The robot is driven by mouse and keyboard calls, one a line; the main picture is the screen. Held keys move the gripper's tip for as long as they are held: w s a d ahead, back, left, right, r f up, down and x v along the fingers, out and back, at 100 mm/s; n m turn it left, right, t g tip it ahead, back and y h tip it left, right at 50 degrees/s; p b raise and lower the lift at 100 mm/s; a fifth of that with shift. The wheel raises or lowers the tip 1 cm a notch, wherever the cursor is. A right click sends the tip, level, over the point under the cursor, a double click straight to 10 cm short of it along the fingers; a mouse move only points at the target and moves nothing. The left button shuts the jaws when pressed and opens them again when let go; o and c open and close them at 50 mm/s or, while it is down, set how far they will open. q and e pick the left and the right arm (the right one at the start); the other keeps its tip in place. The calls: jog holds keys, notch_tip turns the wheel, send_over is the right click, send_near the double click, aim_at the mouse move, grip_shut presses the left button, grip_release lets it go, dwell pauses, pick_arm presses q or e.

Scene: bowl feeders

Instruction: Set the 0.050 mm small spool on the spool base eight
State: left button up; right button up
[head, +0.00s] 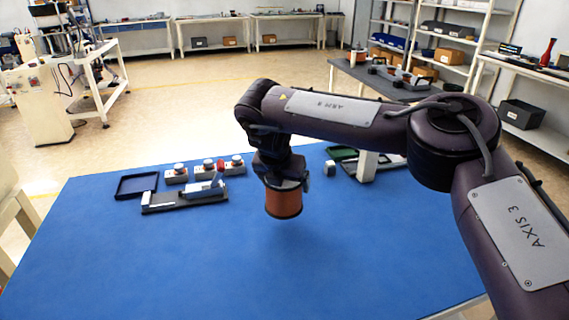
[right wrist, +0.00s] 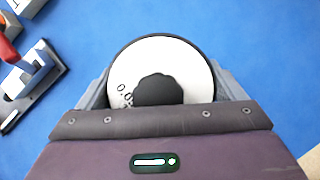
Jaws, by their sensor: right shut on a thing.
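A copper-coloured spool (head: 284,203) hangs from my right gripper (head: 280,182) above the blue table. In the right wrist view the spool's white end label (right wrist: 185,60) faces the camera, with a black hub in its middle. The printed figures begin "0.0"; the rest is hidden. The two grey fingers of my right gripper (right wrist: 160,85) press on opposite sides of the spool. The spool looks upright and clear of the table. I cannot pick out spool base eight by any mark. My left gripper is not in view.
The blue table (head: 200,270) is clear in front. At its back left stand a dark tray (head: 137,195), several white-and-orange units (head: 207,169) and a dark fixture (head: 185,200). A grey side table (head: 375,82) stands behind.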

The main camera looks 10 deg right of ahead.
jog(key=shift+w+f, duration=0.1)
jog(key=shift+f, duration=2.65)
jog(key=o, duration=1.7)
jog(key=shift+s, duration=0.2)
